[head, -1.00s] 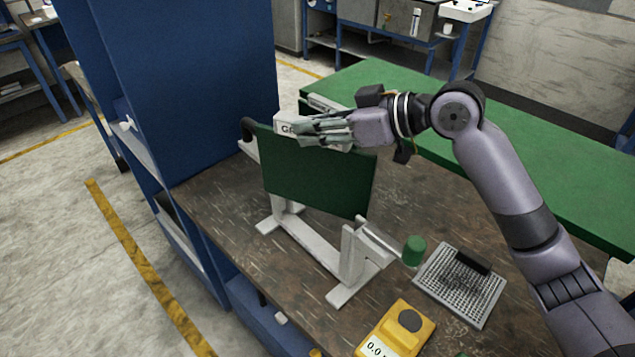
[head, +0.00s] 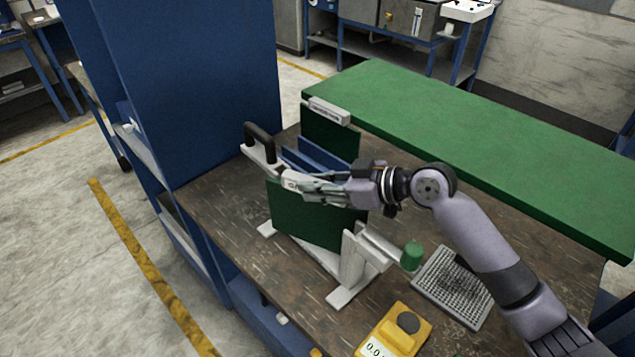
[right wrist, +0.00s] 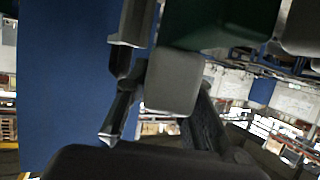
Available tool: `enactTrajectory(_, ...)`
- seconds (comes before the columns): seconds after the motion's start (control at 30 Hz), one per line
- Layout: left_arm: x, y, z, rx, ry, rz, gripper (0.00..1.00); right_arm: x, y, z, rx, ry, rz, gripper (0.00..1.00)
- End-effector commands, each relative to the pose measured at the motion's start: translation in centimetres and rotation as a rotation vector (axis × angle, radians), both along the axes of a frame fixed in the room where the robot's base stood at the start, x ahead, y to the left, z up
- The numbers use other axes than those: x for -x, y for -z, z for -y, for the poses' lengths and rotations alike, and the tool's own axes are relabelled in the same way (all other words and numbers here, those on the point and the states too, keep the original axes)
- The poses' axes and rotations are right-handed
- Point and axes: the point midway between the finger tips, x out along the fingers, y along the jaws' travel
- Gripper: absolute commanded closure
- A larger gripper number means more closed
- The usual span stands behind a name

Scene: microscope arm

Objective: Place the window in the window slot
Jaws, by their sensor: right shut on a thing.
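The window appears to be the dark green panel (head: 305,222) with a pale block (head: 291,181) along its top edge. My right gripper (head: 318,187) is shut on that pale block. The panel hangs upright, low inside a white stand (head: 352,262) on the table; its lower edge meets the stand's base in the picture, but whether it is seated in the slot I cannot tell. In the right wrist view, the gripper's dark fingers (right wrist: 128,85) show beside a grey block (right wrist: 174,80) and a green surface (right wrist: 220,22). My left gripper is not in view.
A second green panel with a pale top block (head: 329,110) and blue bars (head: 310,160) stand behind. The stand has a black handle (head: 262,140) and green knob (head: 412,256). A yellow meter (head: 395,333) and perforated plate (head: 452,287) lie front right; a blue cabinet (head: 180,90) stands left.

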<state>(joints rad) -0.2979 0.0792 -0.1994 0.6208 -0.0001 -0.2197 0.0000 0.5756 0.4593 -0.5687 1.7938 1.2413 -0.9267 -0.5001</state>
Motion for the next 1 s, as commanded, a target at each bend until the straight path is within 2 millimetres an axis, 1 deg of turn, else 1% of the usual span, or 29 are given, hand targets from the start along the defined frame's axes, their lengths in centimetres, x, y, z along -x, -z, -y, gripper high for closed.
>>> enactTrajectory(0.13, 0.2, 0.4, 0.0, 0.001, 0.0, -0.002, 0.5, 0.0, 0.3, 0.0, -0.001, 0.0, 0.002, 1.0)
enactTrajectory(0.17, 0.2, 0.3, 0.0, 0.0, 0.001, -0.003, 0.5, 0.0, 0.3, 0.0, 0.0, 0.0, 0.0, 0.76)
enactTrajectory(0.43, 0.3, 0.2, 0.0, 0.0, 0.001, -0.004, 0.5, 0.0, 0.2, 0.0, 0.001, 0.0, 0.0, 0.58)
enactTrajectory(0.7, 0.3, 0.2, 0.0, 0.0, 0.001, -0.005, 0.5, 0.0, 0.2, 0.0, 0.001, 0.0, 0.0, 0.57)
enactTrajectory(0.8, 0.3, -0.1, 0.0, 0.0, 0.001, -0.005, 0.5, 0.0, -0.2, 0.0, 0.0, 0.0, 0.0, 0.57)
enactTrajectory(0.87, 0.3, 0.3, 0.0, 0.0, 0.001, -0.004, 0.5, 0.2, -0.1, 0.5, 0.002, 0.001, 0.001, 0.57)
enactTrajectory(1.0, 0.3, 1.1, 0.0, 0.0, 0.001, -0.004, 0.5, 1.2, -0.8, 2.6, 0.005, 0.001, 0.003, 0.57)
